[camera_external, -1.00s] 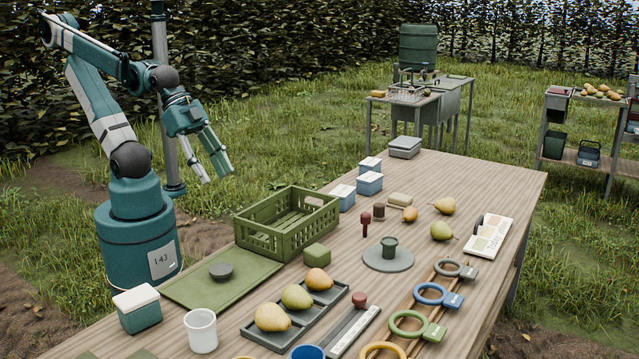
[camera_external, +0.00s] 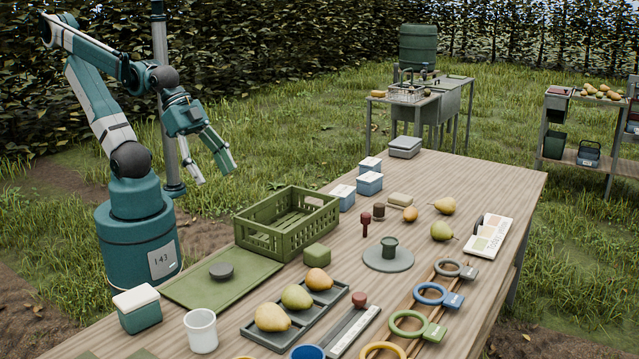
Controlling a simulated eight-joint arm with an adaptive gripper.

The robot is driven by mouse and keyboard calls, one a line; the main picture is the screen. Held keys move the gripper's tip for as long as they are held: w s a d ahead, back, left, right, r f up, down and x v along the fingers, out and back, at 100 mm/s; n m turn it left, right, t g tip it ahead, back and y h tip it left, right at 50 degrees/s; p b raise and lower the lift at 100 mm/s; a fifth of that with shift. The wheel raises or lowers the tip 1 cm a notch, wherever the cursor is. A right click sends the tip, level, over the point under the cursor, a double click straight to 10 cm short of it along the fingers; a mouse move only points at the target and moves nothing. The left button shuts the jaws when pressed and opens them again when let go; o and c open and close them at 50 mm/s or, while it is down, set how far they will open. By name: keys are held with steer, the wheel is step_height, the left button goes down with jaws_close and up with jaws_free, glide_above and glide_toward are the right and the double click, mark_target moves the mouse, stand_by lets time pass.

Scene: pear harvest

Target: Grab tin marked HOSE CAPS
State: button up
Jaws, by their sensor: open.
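Three small blue tins with pale lids stand together behind the crate: a back tin (camera_external: 370,166), a right tin (camera_external: 369,184) and a left tin (camera_external: 343,199). A green tin with a pale lid (camera_external: 139,316) stands at the table's near left edge. No lettering can be read on any tin, so I cannot tell which is marked HOSE CAPS. My gripper (camera_external: 217,174) is open and empty. It hangs above the grass left of the table, pointing down, well apart from all the tins.
A green slatted crate (camera_external: 262,240) stands between my gripper and the blue tins. A flat grey box (camera_external: 405,147) sits at the table's far end. Pears in a tray (camera_external: 260,337), a white cup (camera_external: 201,331) and coloured rings fill the near part. The far right tabletop (camera_external: 490,178) is clear.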

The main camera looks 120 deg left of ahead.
stand_by(0.3)
steer(key=w+a+r+n+g+y+p, duration=0.1)
steer(key=w+a+r+n, duration=0.25)
steer(key=w+a, duration=0.45)
steer(key=w+a+r+n+g+y+p, duration=0.15)
steer(key=w+a+r, duration=0.35)
steer(key=a, duration=0.5)
steer(key=w+a+f+n+g+p, duration=0.1)
steer(key=w+a+n, duration=0.25)
steer(key=a, duration=0.75)
steer(key=w+a+f+n+g+p, duration=0.15)
steer(key=w+a, duration=0.25)
steer(key=a, duration=0.7)
steer(key=n+g+h+p, duration=0.2)
steer(key=n+h+p, duration=0.15)
steer(key=n, duration=0.55)
glide_above(371, 161)
steer(key=shift+y, duration=0.5)
steer(key=f, duration=2.1)
steer(key=shift+w+d+f, duration=0.3)
steer(key=shift+w, duration=0.05)
steer(key=shift+s+a+f, duration=0.35)
